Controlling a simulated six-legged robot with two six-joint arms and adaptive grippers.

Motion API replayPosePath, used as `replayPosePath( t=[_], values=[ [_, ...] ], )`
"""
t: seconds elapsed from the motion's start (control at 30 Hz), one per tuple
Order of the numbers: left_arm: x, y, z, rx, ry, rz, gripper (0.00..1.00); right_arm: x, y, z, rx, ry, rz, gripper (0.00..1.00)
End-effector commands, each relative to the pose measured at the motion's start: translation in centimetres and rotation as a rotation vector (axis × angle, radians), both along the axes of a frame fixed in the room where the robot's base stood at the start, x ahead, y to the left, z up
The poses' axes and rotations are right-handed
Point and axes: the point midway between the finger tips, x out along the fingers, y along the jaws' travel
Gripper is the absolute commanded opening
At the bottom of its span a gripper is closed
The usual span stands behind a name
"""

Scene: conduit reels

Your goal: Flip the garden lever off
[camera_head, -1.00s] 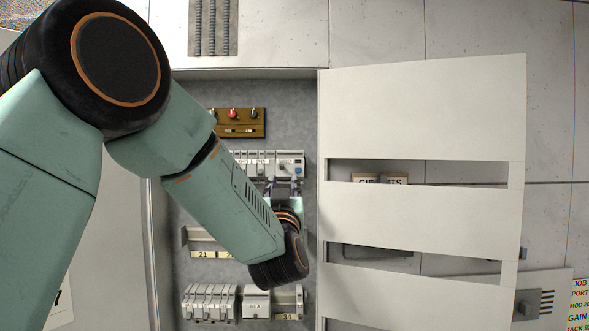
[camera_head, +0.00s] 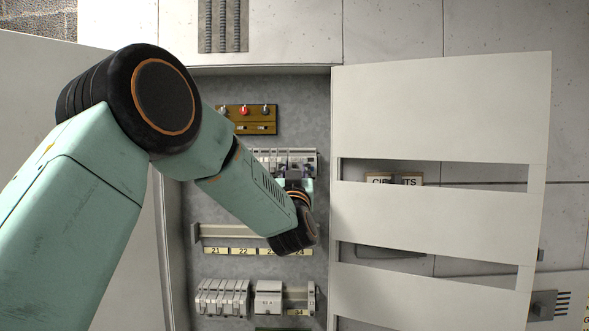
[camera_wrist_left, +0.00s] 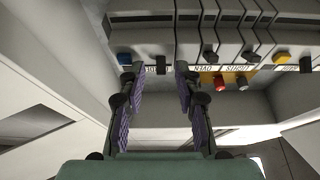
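A row of grey breaker modules (camera_head: 262,157) sits in the open cabinet, partly hidden by my left arm. It also shows in the left wrist view (camera_wrist_left: 190,35), with small black, blue and yellow levers and a label strip. My left gripper (camera_wrist_left: 155,72) is open, its purple-padded fingers apart. A black lever (camera_wrist_left: 160,65) shows between the fingertips; I cannot tell whether they touch it. The label beside it is mostly hidden and upside down, so I cannot read whether it is the garden lever. In the head view the left gripper (camera_head: 293,176) is at the row's right end.
A brown board (camera_head: 250,128) with a red-tipped switch is above the row. A rail with numbered labels (camera_head: 243,251) and more modules (camera_head: 222,297) are below. The slotted white door panel (camera_head: 435,210) stands close on the right.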

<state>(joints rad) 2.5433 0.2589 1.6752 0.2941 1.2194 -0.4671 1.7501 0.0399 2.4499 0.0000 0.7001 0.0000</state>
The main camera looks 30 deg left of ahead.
Motion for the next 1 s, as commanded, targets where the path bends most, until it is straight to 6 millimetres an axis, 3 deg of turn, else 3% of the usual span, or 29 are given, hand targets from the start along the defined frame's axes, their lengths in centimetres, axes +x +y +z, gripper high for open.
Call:
replayPosePath(
  t=[0.43, 0.8, 1.0],
  values=[
    [0.0, 0.0, 0.0, -0.001, -0.002, 0.001, 0.00, 0.0, 0.0, 0.0, 0.000, 0.000, 0.000, 0.40],
    [0.0, 0.0, -0.1, 0.002, -0.003, 0.000, 0.00, 0.0, 0.0, -0.1, 0.000, 0.000, 0.000, 0.40],
    [0.0, 0.0, -0.4, 0.015, -0.025, 0.001, 0.00, 0.0, 0.0, -1.2, 0.000, 0.000, 0.000, 0.40]
  ],
)
